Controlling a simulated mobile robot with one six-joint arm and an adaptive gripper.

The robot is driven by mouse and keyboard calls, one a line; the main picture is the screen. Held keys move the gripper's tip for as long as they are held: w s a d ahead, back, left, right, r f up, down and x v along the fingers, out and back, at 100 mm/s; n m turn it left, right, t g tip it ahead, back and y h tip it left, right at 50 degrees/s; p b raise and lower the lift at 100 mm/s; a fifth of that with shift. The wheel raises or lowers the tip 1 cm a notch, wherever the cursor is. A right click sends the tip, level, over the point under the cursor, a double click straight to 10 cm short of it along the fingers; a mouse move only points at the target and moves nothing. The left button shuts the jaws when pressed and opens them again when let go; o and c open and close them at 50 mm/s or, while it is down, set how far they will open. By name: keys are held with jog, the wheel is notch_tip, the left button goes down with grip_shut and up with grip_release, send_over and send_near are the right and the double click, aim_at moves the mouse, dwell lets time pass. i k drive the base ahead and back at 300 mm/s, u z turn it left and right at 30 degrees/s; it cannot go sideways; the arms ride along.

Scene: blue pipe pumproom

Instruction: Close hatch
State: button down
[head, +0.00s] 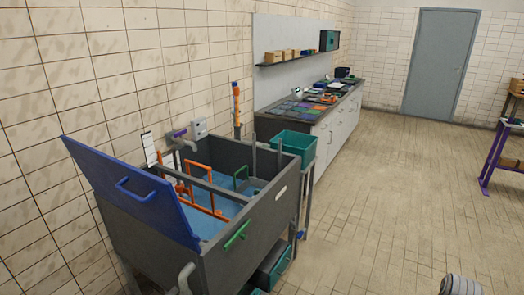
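A green handle (236,236) is on the tank's front wall. My gripper cannot be made out in the head view, and nothing is seen touching the hatch.
A teal bin (294,146) stands beside the tank's far end. A counter (335,128) with many small items runs along the wall. A purple-legged table (497,158) is at the right. A grey rounded part shows at the bottom right edge. The tiled floor between is clear.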

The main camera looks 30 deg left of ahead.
aim_at(153, 200)
jog(key=u, duration=2.25)
